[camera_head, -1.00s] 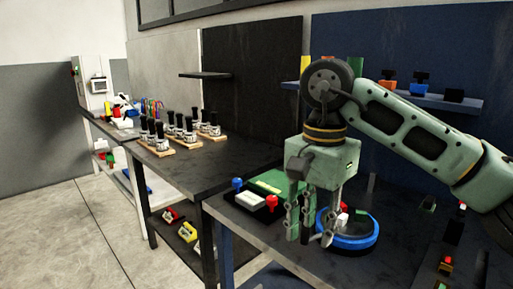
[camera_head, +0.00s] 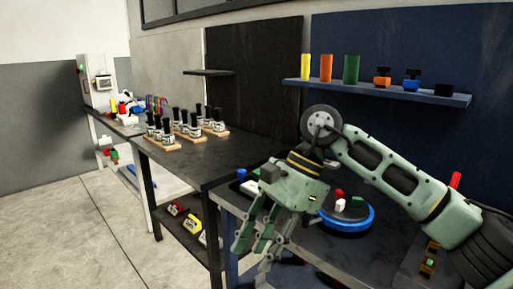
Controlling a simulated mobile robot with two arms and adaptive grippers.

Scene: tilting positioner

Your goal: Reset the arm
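My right arm comes in from the right, with its pale green gripper (camera_head: 254,250) hanging tilted at the front edge of the near table. Its fingers are spread apart and nothing shows between them. A round blue-rimmed disc (camera_head: 352,225) on the table, to the right of the gripper, bears small red, white and green blocks. The gripper is apart from it. My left gripper is out of view.
A blue wall shelf (camera_head: 440,97) holds yellow, orange and green cylinders and several small parts. A dark table (camera_head: 230,160) to the left bears wooden racks of black-topped pieces. My gripper partly hides a tray with a blue knob (camera_head: 241,173). Open floor lies at the left.

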